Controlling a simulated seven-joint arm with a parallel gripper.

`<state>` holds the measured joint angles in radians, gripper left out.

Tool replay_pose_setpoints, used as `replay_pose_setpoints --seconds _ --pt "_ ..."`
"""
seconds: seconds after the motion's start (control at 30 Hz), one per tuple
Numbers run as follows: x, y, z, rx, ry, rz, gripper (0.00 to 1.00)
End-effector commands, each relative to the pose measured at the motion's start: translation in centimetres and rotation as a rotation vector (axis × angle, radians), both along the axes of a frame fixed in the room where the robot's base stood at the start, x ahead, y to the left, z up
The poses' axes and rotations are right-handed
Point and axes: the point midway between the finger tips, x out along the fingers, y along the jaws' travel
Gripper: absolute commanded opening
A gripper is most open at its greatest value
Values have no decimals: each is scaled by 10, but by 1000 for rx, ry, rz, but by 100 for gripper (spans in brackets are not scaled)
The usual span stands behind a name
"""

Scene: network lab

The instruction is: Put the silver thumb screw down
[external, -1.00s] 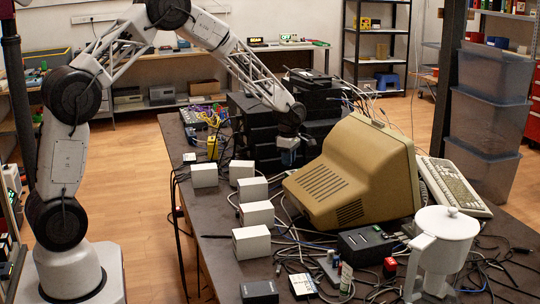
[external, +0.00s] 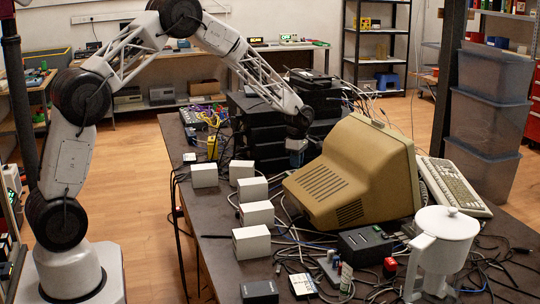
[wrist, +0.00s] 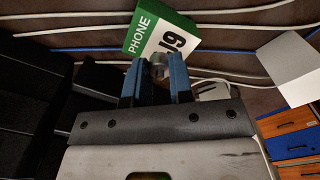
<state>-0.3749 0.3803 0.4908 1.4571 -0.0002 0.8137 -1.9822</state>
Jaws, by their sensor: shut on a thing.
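The silver thumb screw (wrist: 158,66) is between the blue fingertips of my gripper (wrist: 156,78) in the wrist view. My gripper is shut on it. I cannot tell how high the screw is above the table. In the external view my gripper (external: 296,158) is near the stacked black boxes and left of the beige monitor; the screw is too small to make out there.
The beige monitor (external: 350,170) stands right of my gripper. Black stacked units (external: 262,130) stand behind and left of it. Several white boxes (external: 253,189) stand in front. Cables (wrist: 240,52) cross the dark table.

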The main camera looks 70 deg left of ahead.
Motion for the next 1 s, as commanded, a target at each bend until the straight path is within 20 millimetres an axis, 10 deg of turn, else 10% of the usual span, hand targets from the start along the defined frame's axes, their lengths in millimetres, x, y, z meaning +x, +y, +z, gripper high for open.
replay_pose_setpoints --seconds 0.67,0.7,0.8,1.0 --pt "0 0 -24 0 0 0 0" --pt "0 0 -25 0 0 0 22" --pt "0 0 -24 0 0 0 38" --pt "0 0 -24 0 0 0 46"
